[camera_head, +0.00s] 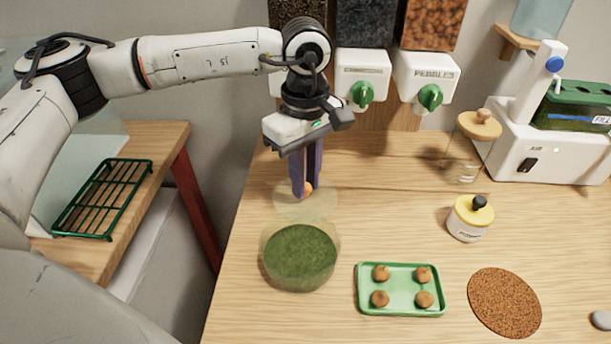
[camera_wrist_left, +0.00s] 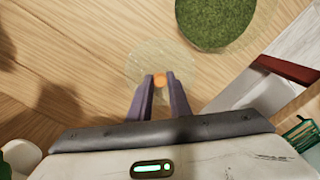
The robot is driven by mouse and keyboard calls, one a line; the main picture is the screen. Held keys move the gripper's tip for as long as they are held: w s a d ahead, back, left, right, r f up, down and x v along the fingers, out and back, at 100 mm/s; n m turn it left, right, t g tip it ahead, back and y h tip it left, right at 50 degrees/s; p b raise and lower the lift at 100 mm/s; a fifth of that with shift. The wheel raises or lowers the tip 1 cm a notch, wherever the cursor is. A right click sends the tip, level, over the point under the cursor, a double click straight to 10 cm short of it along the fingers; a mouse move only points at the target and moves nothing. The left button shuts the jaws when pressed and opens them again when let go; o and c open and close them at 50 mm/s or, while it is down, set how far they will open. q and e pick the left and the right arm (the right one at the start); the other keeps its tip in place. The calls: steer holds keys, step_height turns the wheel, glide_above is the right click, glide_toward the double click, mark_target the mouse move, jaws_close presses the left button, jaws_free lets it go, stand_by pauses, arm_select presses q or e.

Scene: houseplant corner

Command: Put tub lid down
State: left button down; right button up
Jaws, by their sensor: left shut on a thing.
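The tub lid (camera_head: 290,207) is a clear, round disc with a small orange knob. My left gripper (camera_head: 306,190) points down and is shut on that knob. The lid also shows in the left wrist view (camera_wrist_left: 150,62), with the knob between the fingertips (camera_wrist_left: 160,82). The clear tub (camera_head: 298,257) with green moss inside stands on the table just in front of the lid, its top uncovered. I cannot tell whether the lid touches the table or hangs a little above it. My right gripper is not in view.
A green tray (camera_head: 401,309) with several small brown balls is right of the tub. A cork mat (camera_head: 505,302), a yellow-lidded jar (camera_head: 469,218) and a cork-topped glass jar (camera_head: 468,150) stand farther right. Dispensers (camera_head: 362,78) hang behind. Table behind the tub is fairly clear.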

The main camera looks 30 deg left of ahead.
arm_select(q)
steer(key=shift+f+b, duration=0.3)
steer(key=c, duration=1.6)
jaws_free()
steer(key=shift+r, duration=0.1)
steer(key=shift+c, duration=0.2)
steer(key=shift+r, duration=0.1)
step_height(320, 180, up, 12)
steer(key=shift+r, duration=0.2)
